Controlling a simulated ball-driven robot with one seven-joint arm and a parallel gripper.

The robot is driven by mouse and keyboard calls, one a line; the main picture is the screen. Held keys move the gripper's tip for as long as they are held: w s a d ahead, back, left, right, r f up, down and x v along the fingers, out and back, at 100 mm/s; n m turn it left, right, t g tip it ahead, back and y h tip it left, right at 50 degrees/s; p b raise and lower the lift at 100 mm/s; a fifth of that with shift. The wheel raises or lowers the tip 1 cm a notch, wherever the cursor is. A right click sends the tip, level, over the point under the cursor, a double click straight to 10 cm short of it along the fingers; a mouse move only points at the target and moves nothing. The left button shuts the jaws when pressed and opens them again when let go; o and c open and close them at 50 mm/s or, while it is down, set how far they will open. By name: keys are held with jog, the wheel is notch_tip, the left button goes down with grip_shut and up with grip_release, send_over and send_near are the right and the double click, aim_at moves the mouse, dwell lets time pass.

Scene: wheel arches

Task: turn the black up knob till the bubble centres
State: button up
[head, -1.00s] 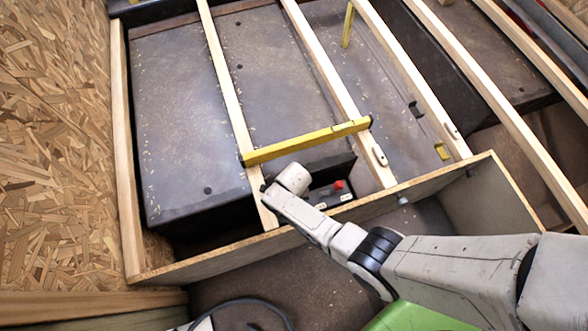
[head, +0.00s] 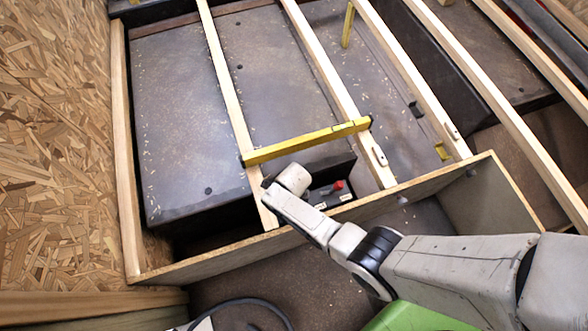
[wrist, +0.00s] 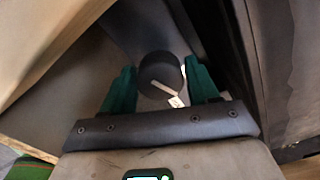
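The black knob (wrist: 158,68) with a white pointer line shows in the wrist view, between the two green fingers of my gripper (wrist: 161,74). The fingers lie close along both its sides with no clear gap, so my gripper looks shut on it. The white line slants down to the right. A small white label (wrist: 176,101) shows just beyond the knob's lower edge. In the head view a yellow spirit level (head: 306,141) lies across the wooden battens; its bubble is too small to read. The knob and the fingers are hidden there behind my arm.
Pale battens (head: 232,100) run over the dark boxed arch (head: 180,120). A wooden board (head: 350,211) edges the frame below. A red part (head: 338,186) sits on a dark unit right of my wrist. A dark wall stands close right in the wrist view.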

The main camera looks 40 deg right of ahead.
jog(key=shift+o, duration=1.3)
jog(key=shift+r, duration=0.1)
notch_tip(320, 180, up, 11)
jog(key=p, duration=0.5)
jog(key=shift+f, duration=0.2)
jog(key=shift+r, duration=0.1)
